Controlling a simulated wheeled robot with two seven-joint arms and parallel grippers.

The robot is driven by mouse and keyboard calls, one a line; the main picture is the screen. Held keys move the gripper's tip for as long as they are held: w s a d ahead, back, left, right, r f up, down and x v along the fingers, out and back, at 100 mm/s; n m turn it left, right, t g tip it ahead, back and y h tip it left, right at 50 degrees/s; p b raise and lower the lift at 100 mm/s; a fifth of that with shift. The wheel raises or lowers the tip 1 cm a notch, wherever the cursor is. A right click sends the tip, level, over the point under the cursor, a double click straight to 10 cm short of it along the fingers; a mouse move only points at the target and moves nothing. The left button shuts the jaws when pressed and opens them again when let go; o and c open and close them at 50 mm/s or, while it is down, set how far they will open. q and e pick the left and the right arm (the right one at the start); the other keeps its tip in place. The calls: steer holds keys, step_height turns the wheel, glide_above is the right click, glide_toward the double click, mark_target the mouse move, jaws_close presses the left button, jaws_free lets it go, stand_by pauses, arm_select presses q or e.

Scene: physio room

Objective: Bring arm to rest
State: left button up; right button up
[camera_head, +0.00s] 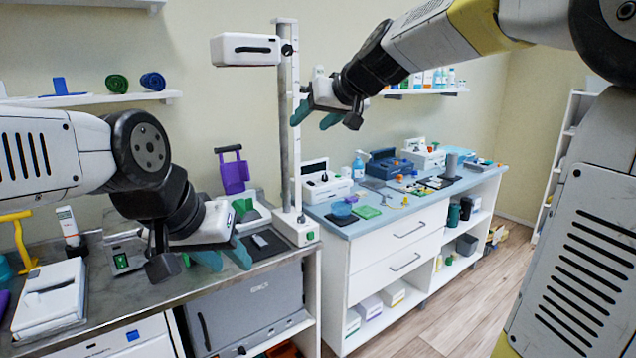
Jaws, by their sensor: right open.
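My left gripper (225,257) comes in from the left and hangs over the grey counter (105,325). Its two teal fingertips show close to a dark pad on the counter; how far apart they are is hard to judge, and I see nothing held. My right gripper (316,117) is raised high in front of the white upright post (286,160). Its teal fingers are apart and empty. My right arm reaches in from the upper right, bent high, and fills much of the right side.
A white box head (246,49) sits on the post, left of my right gripper. A purple holder (233,172) stands behind my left gripper. A blue-topped cabinet (400,235) carries several small items and devices. Wall shelves (88,99) hang at left. Wooden floor (450,325) is open at lower right.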

steer(key=s+d+f+m+g+h, duration=0.1)
steer(key=s+d+f, duration=0.4)
steer(key=s, duration=0.3)
steer(key=s+d+f+m+g+h, duration=0.1)
steer(key=s+d+f+h, duration=0.1)
steer(key=s+d+f, duration=0.3)
steer(key=s+d+f+m+g+h, duration=0.1)
steer(key=s+d+f, duration=0.4)
steer(key=s, duration=0.8)
step_height(320, 180, down, 2)
steer(key=shift+s+d+f+m, duration=0.15)
steer(key=shift+f+m, duration=0.05)
steer(key=shift+m, duration=0.2)
